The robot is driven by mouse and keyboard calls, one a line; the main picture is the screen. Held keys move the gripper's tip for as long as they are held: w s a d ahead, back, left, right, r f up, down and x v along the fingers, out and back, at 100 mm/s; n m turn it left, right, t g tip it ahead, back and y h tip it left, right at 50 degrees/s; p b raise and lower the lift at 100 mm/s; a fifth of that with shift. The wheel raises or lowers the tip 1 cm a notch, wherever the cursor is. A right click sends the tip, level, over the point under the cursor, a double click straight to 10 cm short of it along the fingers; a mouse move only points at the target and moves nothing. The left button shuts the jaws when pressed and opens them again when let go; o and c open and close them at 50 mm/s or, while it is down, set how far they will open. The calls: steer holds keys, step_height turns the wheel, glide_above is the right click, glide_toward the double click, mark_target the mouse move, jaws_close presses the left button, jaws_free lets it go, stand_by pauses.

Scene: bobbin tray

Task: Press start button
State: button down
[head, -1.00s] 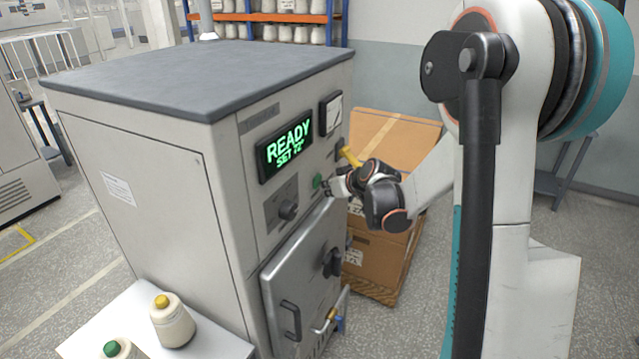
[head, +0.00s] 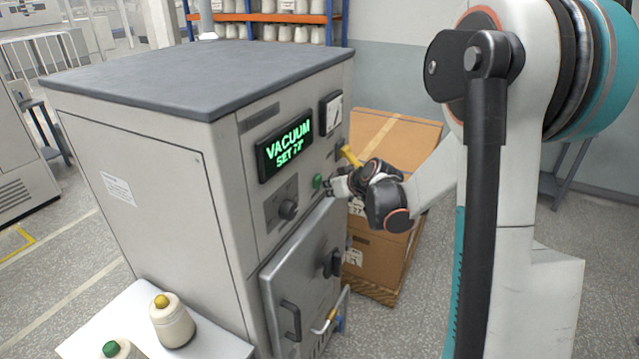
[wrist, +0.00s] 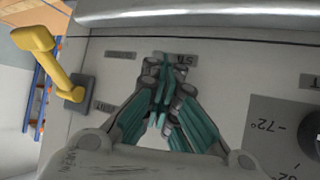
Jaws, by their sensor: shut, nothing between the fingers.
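The green start button (head: 317,181) is on the front panel of the grey machine (head: 140,170), below the display (head: 284,148). A small gap seems to lie between tips and button. In the wrist view my gripper (wrist: 163,72) points at the panel beside a partly covered label (wrist: 178,60) starting "ST"; the button is hidden behind the fingers there.
A yellow lever (head: 350,156) sticks out beside my gripper; it also shows in the wrist view (wrist: 48,62). A dark knob (head: 288,209) is left of the button, and the metal door (head: 300,270) is below. Cardboard boxes (head: 385,245) stand behind my arm.

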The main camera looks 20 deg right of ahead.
steer(key=shift+s+d, duration=0.25)
steer(key=shift+s, duration=0.15)
steer(key=s+d, duration=0.1)
steer(key=s, duration=0.1)
steer(key=s+d, duration=0.2)
steer(key=shift+b, duration=0.35)
stand_by(0.8)
